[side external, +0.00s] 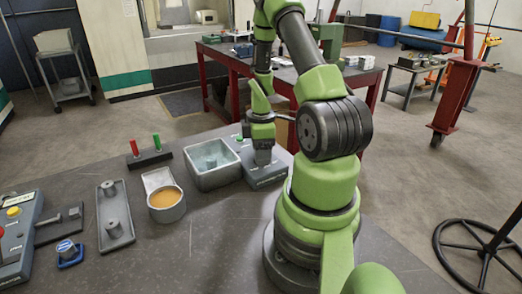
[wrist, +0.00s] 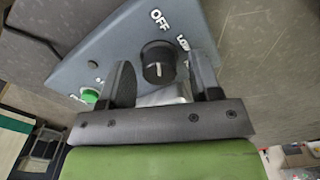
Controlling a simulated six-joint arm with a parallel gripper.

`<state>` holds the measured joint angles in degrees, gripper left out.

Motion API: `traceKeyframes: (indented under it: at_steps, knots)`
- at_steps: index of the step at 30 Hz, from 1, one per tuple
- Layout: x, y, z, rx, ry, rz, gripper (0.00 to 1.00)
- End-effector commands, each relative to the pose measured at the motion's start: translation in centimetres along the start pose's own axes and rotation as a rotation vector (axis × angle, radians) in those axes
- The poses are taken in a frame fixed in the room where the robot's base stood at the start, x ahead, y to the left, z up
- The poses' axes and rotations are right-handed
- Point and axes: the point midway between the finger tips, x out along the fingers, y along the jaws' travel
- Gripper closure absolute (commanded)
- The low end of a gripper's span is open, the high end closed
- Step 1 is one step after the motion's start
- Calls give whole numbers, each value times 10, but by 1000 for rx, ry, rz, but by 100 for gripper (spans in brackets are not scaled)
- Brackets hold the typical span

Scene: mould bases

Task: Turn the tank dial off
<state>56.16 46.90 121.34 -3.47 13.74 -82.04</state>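The tank dial (wrist: 158,62) is a black round knob with a white pointer mark, on a blue-grey control box (wrist: 110,45). "OFF" is printed above it and a partly hidden "LOW" to its upper right. My gripper (wrist: 163,80) is open, with one dark finger on each side of the dial and small gaps showing. In the side view my gripper (side external: 263,158) points down over the control box (side external: 268,178), hiding the dial. The grey tank (side external: 212,178), with pale liquid inside, stands left of that box.
A green button (wrist: 90,96) is near the left finger. Left of the tank are a cup of orange liquid (side external: 166,198), a grey tray (side external: 115,225), a stand with red and green pegs (side external: 150,158), and another control box (side external: 18,240).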

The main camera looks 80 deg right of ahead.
Motion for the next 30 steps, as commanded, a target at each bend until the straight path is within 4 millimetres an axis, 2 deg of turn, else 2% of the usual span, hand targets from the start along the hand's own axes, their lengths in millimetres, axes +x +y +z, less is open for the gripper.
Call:
traceKeyframes:
  at_steps: [11,14,24,30]
  knots:
    - [-6,1,0,0,1,5,40]
    - [-19,1,0,1,2,7,40]
    - [-80,1,0,0,2,8,40]
    - [-98,0,0,0,1,2,40]
